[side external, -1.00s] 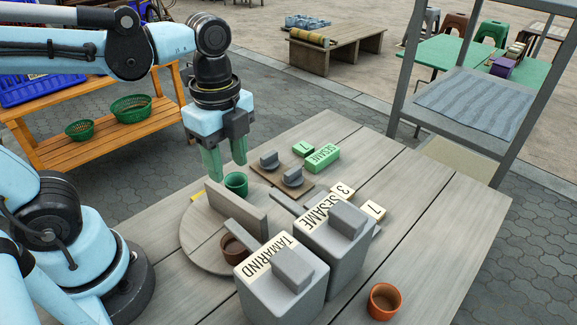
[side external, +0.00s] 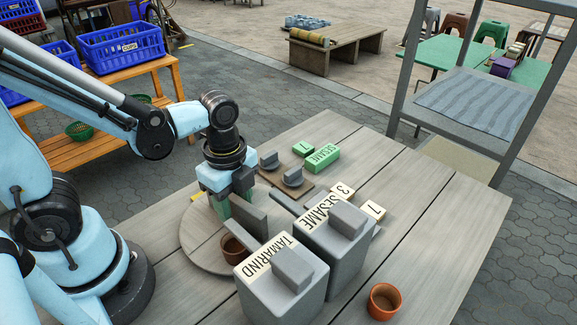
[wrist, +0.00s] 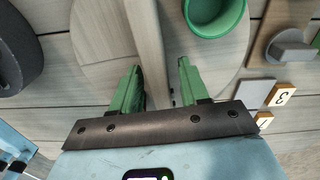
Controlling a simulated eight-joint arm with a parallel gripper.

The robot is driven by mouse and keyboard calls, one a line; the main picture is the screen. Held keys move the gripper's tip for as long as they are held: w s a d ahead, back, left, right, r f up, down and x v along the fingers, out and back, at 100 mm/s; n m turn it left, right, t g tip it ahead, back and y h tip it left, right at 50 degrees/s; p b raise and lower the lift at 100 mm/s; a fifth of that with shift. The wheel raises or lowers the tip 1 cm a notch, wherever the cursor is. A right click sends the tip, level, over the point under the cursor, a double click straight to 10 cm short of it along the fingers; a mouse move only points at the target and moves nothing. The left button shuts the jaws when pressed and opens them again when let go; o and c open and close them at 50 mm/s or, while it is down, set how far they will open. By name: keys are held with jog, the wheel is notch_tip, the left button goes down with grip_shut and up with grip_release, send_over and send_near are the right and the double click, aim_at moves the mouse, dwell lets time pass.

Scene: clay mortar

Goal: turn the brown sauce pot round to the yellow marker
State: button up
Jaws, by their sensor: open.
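The round wooden turntable (side external: 200,245) lies on the table with an upright wooden divider (side external: 252,212) across it. The brown sauce pot (side external: 236,250) sits on its near right side, partly hidden by a grey bar and the TAMARIND box. The yellow marker (side external: 196,197) shows as a small strip at the far left rim. The green pot (wrist: 214,14) is on the turntable at the top of the wrist view; my gripper hides it in the side view. My gripper (wrist: 158,82) is open, low over the turntable, its green fingers appearing on either side of the divider (wrist: 147,45). Contact cannot be told.
Grey boxes labelled TAMARIND (side external: 282,278) and SESAME (side external: 335,235) stand close on the right of the turntable. Another brown pot (side external: 385,300) stands at front right.

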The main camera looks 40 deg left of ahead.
jog(key=shift+f, duration=0.25)
grip_shut()
dwell(0.3)
